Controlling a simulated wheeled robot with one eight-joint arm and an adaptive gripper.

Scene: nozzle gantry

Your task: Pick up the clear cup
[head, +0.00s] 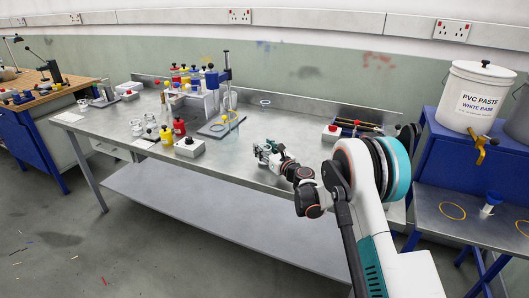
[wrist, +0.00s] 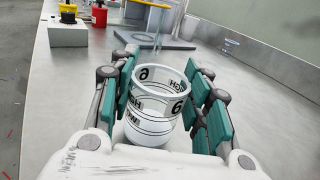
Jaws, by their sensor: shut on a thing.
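The clear cup (wrist: 150,128) stands between the fingers of my gripper (wrist: 160,88) in the wrist view. It is see-through with a pale rim and black printed marks and letters, and its open mouth faces up. The green finger pads lie on both its left and right sides, and my gripper is shut on it. In the head view my gripper (head: 268,152) is low over the front part of the metal bench (head: 285,183). The cup is mostly hidden there by the fingers, and I cannot tell whether its base touches the bench.
A tray (head: 352,127) of tools lies at the back right. The bench around my gripper is clear.

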